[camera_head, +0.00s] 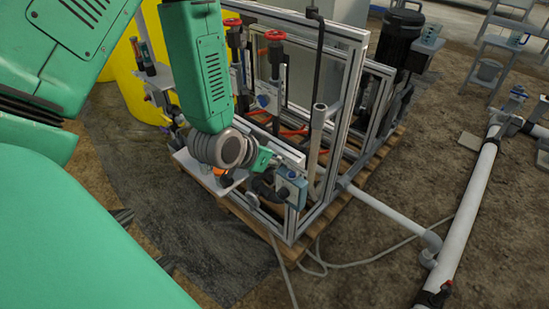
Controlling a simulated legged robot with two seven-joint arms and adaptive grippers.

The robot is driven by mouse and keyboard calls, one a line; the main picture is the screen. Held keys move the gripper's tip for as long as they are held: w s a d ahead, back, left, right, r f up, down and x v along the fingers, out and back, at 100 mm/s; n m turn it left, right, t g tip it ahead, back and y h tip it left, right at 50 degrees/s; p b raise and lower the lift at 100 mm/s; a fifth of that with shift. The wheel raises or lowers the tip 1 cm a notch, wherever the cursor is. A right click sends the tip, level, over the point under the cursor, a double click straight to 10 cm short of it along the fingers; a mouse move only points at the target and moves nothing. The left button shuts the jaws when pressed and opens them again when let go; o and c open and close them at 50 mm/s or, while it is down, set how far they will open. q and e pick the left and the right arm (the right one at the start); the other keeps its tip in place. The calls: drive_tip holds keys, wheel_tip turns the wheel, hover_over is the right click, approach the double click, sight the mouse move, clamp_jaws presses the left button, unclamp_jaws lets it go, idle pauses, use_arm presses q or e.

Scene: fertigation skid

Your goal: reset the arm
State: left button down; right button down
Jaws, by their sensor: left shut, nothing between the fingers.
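My left arm comes in from the upper left, and its grey wrist hangs in front of the skid. My left gripper (264,178) is beyond the wrist, close to the near corner of the skid frame (298,222). It appears shut with nothing held, though its fingers are small and dark against the parts behind. A blue-grey box (291,188) on the frame is just right of the gripper; I cannot tell whether they touch. A small white shelf (207,177) is partly hidden behind the wrist. My right gripper is not in view.
Red-handled valves (275,36) stand behind the forearm. A yellow tank (128,75) is at the left. The skid sits on a wooden pallet (262,228). A white pipe (462,225) and a loose grey hose (372,261) lie on bare soil at the right.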

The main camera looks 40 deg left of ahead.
use_arm(q)
drive_tip(key=shift+f, duration=0.1)
idle(0.3)
drive_tip(key=s+d+f+g+p, duration=0.1)
drive_tip(key=s+f+g, duration=0.3)
drive_tip(key=s, duration=0.8)
drive_tip(key=s+d+f+g+p, duration=0.1)
drive_tip(key=s+d+f+g, duration=0.2)
drive_tip(key=s+f, duration=0.6)
drive_tip(key=s+g, duration=0.1)
drive_tip(key=s, duration=0.2)
drive_tip(key=shift+d+g+y, duration=0.2)
drive_tip(key=shift+g+y, duration=0.1)
